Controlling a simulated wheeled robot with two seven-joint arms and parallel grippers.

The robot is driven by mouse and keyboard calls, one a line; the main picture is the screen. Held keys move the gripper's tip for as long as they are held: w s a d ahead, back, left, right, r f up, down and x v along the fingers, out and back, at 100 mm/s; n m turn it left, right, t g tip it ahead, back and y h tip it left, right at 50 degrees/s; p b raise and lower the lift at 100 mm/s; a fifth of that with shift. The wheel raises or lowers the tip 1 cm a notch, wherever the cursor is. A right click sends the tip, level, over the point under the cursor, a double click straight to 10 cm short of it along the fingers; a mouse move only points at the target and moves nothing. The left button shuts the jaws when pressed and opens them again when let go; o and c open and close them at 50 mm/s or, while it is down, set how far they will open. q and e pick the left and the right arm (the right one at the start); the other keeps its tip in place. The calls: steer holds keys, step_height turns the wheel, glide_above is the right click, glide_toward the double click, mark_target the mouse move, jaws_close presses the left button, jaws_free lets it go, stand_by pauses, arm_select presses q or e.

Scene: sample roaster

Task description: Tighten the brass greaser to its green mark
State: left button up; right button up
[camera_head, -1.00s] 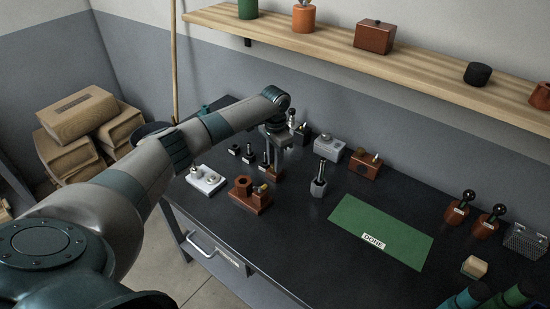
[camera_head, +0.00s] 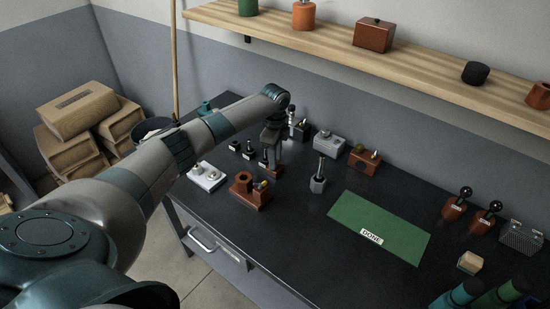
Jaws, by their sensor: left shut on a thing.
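My left gripper (camera_head: 273,163) points down over the dark bench, just behind a reddish-brown block. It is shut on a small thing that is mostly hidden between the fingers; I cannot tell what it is. The block (camera_head: 243,189) has a raised collar, and a small brass fitting (camera_head: 262,185) at its right end looks like the brass greaser. No green mark can be made out on either fitting. My right gripper is not in view.
Small black-topped tools (camera_head: 234,146) stand left of my gripper. A white block (camera_head: 207,179), a grey upright holder (camera_head: 318,183) and a grey box (camera_head: 329,145) stand around it. A green mat (camera_head: 380,225) labelled DONE lies clear at right. A wooden shelf (camera_head: 420,70) hangs above.

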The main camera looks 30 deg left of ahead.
arm_select(q)
steer(key=m, duration=0.5)
steer(key=shift+m+b, duration=0.65)
steer(key=shift+m, duration=1.85)
steer(key=shift+r, duration=0.1)
steer(key=o, duration=1)
steer(key=shift+o, duration=0.2)
